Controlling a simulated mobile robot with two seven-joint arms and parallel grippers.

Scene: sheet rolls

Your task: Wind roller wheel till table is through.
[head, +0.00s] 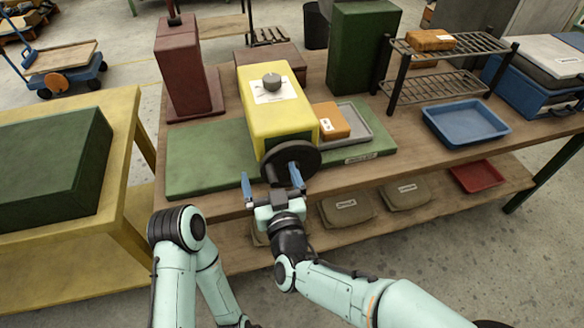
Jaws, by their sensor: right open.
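The black roller wheel (291,160) is on the near end of the yellow machine housing (261,115), which stands on a green base plate (203,158). My right gripper (271,180) is open at the wheel's lower near side. Its two blue fingers are spread, one left of the wheel and one over its lower part; contact cannot be told.
A dark red block (185,70) and a tall green block (359,45) stand behind on the wooden bench. A wire rack (447,88) and a blue tray (465,123) are to the right. Brown bags (347,208) lie on the lower shelf. A yellow table (128,120) is at left.

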